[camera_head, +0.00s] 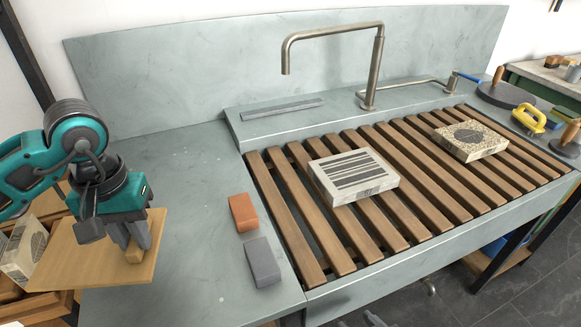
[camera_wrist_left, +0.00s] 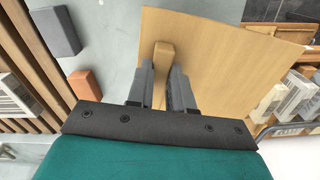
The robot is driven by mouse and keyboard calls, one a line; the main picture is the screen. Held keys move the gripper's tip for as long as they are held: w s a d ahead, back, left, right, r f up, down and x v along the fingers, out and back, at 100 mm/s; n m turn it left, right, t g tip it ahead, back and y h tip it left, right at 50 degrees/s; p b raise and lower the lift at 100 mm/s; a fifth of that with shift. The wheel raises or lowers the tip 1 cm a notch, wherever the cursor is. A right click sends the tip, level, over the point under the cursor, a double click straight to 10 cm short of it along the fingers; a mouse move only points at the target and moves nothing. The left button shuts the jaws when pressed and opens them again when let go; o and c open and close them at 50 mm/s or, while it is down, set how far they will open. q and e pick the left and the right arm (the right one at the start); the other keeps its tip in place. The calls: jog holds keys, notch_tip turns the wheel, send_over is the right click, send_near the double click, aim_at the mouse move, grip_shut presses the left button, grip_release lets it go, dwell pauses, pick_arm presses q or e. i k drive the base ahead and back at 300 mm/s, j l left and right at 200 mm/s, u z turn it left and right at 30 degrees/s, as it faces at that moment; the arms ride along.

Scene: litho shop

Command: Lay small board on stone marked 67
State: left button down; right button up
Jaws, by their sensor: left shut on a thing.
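My left gripper (camera_head: 135,245) is shut on the wooden block handle (camera_wrist_left: 163,56) of a small light-brown board (camera_head: 95,262). It holds the board at the left, over the grey counter's left end. In the left wrist view the board (camera_wrist_left: 215,60) spreads beyond the fingers. Two stones lie on the slatted wooden rack: a stone with dark stripes (camera_head: 352,176) near the middle, and a stone with a dark disc on speckle (camera_head: 470,140) farther right. I cannot read the number 67 on either stone. My right gripper is not in view.
An orange block (camera_head: 243,212) and a grey block (camera_head: 263,262) lie on the counter between board and rack. A tall tap (camera_head: 375,70) stands behind the rack. A yellow-handled tool (camera_head: 530,118) is at the right. More stones (camera_head: 25,250) sit at far left.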

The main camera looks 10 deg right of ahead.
aim_at(353, 169)
jog(key=k+z, duration=0.15)
jog(key=k, duration=0.45)
jog(key=l+z, duration=0.1)
jog(key=z, duration=0.25)
jog(key=i+z, duration=0.1)
jog(key=z, duration=0.25)
jog(key=i+l+z, duration=0.1)
jog(key=z, duration=0.3)
jog(key=i, duration=0.9)
